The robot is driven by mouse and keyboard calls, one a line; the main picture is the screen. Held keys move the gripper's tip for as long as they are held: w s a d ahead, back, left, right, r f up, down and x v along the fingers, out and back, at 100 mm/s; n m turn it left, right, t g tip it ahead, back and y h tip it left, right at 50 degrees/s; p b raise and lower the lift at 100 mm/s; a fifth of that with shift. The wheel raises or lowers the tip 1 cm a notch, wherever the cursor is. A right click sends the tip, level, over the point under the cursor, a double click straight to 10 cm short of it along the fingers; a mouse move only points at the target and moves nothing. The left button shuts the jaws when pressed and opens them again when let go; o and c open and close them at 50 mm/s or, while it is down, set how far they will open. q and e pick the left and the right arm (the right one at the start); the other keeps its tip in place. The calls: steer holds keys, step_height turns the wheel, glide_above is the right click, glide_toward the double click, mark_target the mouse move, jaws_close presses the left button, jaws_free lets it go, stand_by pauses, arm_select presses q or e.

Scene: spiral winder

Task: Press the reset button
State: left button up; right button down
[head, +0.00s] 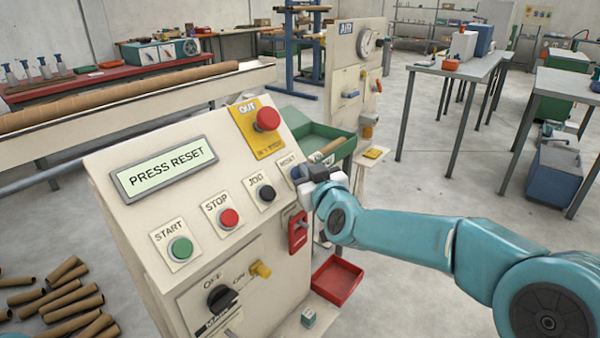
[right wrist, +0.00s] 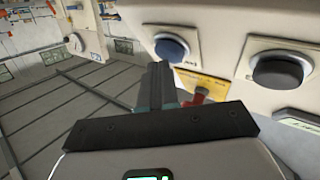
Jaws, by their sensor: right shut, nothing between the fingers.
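The blue reset button (right wrist: 172,46) sits on the cream control panel (head: 130,215). In the head view the button is largely hidden by my right gripper, but part of its RESET label (head: 287,161) shows. My right gripper (head: 304,173) is at the panel's right edge, beside that label. In the right wrist view the gripper's fingers (right wrist: 159,72) are together and empty, with their tips close to the blue button. I cannot tell whether they touch it. The panel display (head: 165,168) reads PRESS RESET. My left gripper is not in view.
The black JOG button (head: 266,193), red STOP button (head: 229,217) and green START button (head: 180,248) lie left of my right gripper. A red emergency button (head: 268,119) on a yellow plate is above. A red tray (head: 337,279) stands below.

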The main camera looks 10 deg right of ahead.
steer(key=shift+w+a+f, duration=0.1)
steer(key=shift+f, duration=0.1)
stand_by(0.4)
steer(key=shift+s+d+r, duration=0.4)
steer(key=shift+s+r, duration=0.1)
steer(key=s+d+r, duration=0.2)
steer(key=s+r, duration=0.1)
steer(key=shift+d+r+p, duration=0.15)
steer(key=shift+p, duration=0.2)
stand_by(0.3)
stand_by(0.4)
